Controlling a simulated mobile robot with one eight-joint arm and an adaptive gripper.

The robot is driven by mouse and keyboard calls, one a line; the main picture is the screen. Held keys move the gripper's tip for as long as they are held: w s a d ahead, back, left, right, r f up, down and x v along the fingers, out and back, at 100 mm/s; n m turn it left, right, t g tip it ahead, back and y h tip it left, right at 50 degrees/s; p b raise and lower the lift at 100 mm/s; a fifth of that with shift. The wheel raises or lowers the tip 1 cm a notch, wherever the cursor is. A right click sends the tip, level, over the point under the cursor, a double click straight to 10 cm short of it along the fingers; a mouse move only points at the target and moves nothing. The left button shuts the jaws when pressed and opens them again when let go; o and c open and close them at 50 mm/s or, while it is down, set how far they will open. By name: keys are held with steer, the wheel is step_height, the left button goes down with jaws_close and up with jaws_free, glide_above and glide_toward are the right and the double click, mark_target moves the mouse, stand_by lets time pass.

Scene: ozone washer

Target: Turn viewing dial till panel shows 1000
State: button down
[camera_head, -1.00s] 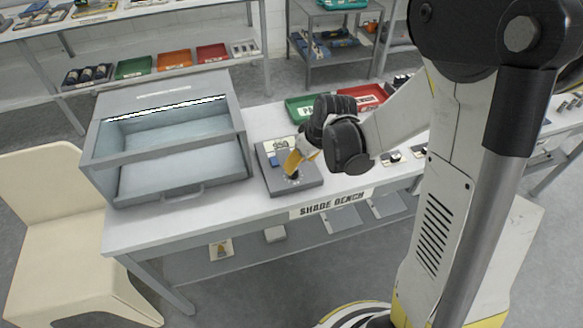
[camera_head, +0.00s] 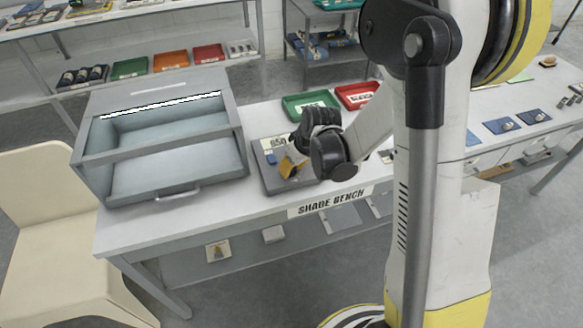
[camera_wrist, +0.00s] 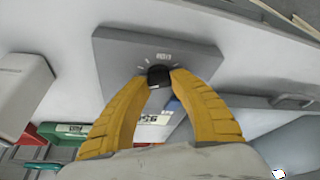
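The grey dial box (camera_head: 275,186) stands on the white bench, right of a large glass-topped cabinet. Its small display (camera_head: 273,142) seems to read 850, but the digits are small; in the wrist view the display (camera_wrist: 152,119) is upside down and partly behind a finger. The black viewing dial (camera_wrist: 159,75) sits on the box face, between my yellow fingertips. My gripper (camera_wrist: 160,78) is closed around the dial, one fingertip against each side. In the head view my gripper (camera_head: 290,168) comes down on the box from the right and hides the dial.
The glass-topped cabinet (camera_head: 165,193) stands close left of the box. A green tray (camera_head: 308,101) and a red tray (camera_head: 357,92) lie behind. A "SHADE BENCH" label (camera_head: 330,203) marks the bench's front edge. A cream chair (camera_head: 45,195) stands at left.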

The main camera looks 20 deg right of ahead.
steer(key=shift+m+h+b, duration=0.4)
steer(key=shift+m+h, duration=0.2)
steer(key=shift+m, duration=0.9)
steer(key=c, duration=1.1)
jaws_free()
steer(key=v, duration=1.2)
steer(key=shift+s, duration=0.1)
